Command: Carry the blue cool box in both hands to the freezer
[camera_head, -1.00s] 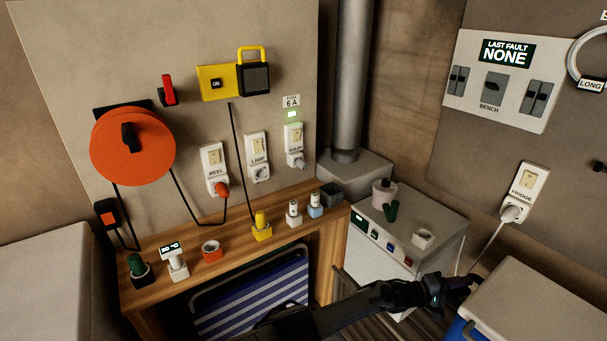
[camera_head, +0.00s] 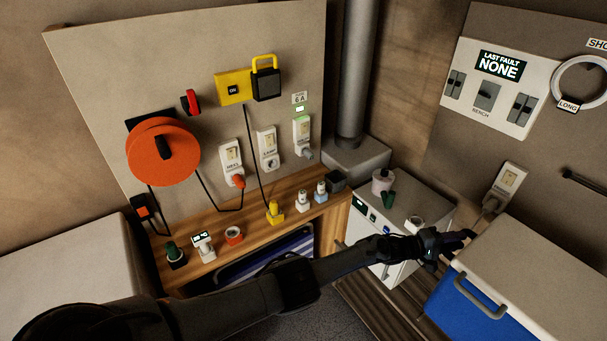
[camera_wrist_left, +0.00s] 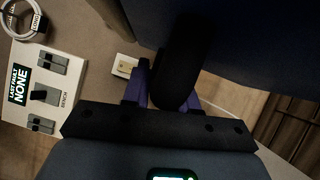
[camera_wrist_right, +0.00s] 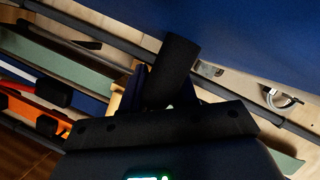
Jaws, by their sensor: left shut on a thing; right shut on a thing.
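The blue cool box (camera_head: 470,308) with its pale lid (camera_head: 545,265) is at the right of the head view, cut off by the frame. A grey handle shows on its side. My left gripper (camera_head: 458,238) is at the lid's far left corner; in the left wrist view it is shut on a black round grip (camera_wrist_left: 178,65) beside the dark blue box wall (camera_wrist_left: 250,35). My right gripper (camera_wrist_right: 150,85) shows only in its wrist view, shut on a similar black grip (camera_wrist_right: 172,70) against the blue wall (camera_wrist_right: 260,40). No freezer is clearly labelled.
A white cabinet with a control panel (camera_head: 400,225) stands left of the box. A pale flat-topped chest (camera_head: 75,265) is at the lower left. A wooden bench (camera_head: 235,245) with small items lies between, under a socket board. A fridge socket (camera_head: 508,182) is on the right wall.

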